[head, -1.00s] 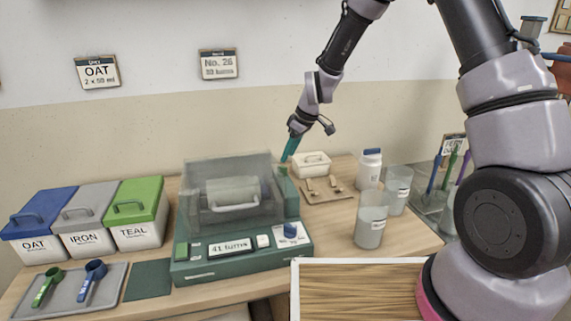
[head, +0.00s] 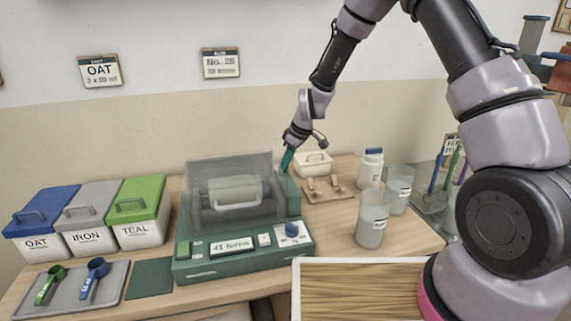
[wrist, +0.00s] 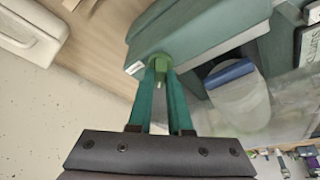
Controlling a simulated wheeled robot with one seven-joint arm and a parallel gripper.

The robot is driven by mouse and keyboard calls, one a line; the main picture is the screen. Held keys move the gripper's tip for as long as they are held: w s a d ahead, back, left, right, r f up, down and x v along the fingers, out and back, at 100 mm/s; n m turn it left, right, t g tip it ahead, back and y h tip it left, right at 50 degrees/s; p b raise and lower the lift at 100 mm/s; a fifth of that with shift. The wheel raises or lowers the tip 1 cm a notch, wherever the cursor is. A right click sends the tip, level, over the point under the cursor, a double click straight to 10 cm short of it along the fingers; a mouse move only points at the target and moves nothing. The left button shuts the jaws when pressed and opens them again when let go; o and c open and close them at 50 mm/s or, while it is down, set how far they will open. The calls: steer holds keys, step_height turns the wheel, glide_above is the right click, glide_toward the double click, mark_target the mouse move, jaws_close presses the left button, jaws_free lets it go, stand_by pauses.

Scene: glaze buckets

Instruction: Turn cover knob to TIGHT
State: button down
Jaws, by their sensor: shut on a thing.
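The green machine (head: 245,268) stands on the table with a clear cover (head: 229,170) over a pale drum (head: 234,188). In the wrist view a small green knob (wrist: 158,64) sits on the machine's green housing, beside a small white label (wrist: 134,68) too small to read. My gripper (wrist: 159,72) is shut on this knob, one teal finger on each side. In the head view my gripper (head: 286,161) reaches down to the housing at the cover's right, and the knob cannot be made out there.
A blue knob (head: 291,230) is on the front panel beside the "41 turns" display (head: 231,245). Lidded OAT, IRON and TEAL bins stand left. A white lidded box (head: 313,163), a bottle (head: 371,167) and two beakers (head: 372,220) stand right of the machine.

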steer(key=shift+m, duration=0.3)
steer(key=m+t+h, duration=0.1)
steer(key=m, duration=0.3)
steer(key=shift+s+a, duration=0.15)
steer(key=shift+m+t+h, duration=0.5)
steer(key=shift+m+h, duration=0.3)
steer(key=shift+m, duration=1.3)
steer(key=c, duration=0.8)
jaws_free()
steer(key=shift+c, duration=0.2)
